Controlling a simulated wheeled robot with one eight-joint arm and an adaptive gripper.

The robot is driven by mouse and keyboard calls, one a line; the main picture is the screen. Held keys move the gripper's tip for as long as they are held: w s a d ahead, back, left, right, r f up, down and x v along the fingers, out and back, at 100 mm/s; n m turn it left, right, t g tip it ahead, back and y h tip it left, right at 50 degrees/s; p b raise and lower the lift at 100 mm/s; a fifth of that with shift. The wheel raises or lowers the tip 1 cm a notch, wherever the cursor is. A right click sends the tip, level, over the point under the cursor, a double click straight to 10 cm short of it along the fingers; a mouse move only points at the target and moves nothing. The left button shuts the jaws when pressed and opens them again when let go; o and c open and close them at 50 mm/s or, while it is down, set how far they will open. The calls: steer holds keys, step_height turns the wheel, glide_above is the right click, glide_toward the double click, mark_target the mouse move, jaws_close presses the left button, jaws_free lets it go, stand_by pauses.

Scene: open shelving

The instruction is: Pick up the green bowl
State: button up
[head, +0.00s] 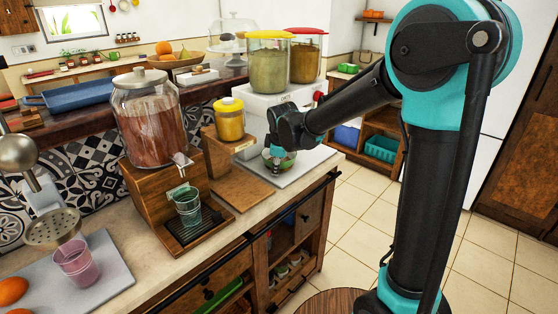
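A small green bowl (288,161) sits on a pale slab at the right end of the counter. My gripper (276,169) points down at the bowl's near left side and overlaps it in the picture. The gripper and wrist hide part of the bowl. The fingers are too small and dark to tell whether they are apart or closed, or whether they touch the bowl.
The pale slab (304,167) lies near the counter's front edge. A wooden stand with a yellow-lidded jar (230,122) is just left. A large glass dispenser (148,120) stands further left. Two tall containers, one with a yellow lid (269,65), stand behind.

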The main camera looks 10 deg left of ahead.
steer(key=shift+f, duration=0.1)
jaws_close()
stand_by(0.6)
